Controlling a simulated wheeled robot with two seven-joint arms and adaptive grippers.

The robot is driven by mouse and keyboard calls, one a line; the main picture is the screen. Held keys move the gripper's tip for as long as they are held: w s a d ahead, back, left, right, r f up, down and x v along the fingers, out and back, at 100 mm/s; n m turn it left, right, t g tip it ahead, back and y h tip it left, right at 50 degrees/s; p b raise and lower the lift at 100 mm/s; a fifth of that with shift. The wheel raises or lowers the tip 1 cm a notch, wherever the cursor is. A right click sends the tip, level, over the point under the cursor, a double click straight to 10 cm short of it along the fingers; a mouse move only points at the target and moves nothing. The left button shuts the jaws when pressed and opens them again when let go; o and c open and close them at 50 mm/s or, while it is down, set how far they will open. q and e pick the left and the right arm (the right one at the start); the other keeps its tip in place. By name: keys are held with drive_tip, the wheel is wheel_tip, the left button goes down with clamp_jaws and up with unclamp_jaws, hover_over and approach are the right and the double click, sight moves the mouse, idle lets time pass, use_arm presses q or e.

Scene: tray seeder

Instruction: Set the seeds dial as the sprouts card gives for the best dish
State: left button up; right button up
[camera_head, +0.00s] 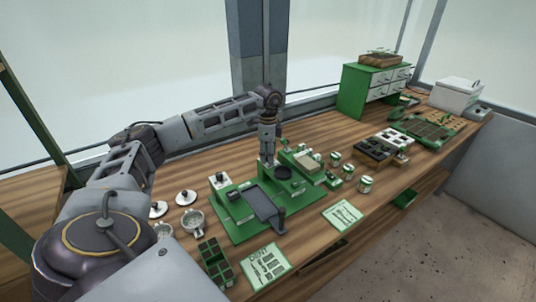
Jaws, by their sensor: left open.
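The green seeder (225,222) stands mid-bench, with a dark slanted plate (262,204) in front and a round dark part (283,172) on top. I cannot tell which part is the seeds dial, nor read any setting. A pale card (342,214) lies right of the seeder and another, with dark blocks (266,266), lies at the front edge. My right gripper is out of view.
A green celled tray (213,262) and metal cups (193,222) are at front left. Several small tins (365,184) and a black celled tray (372,150) are to the right. A green drawer cabinet (352,92) and white box (455,94) stand at the back.

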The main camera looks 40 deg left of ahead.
use_arm(q)
drive_tip(key=shift+c, duration=0.4)
clamp_jaws()
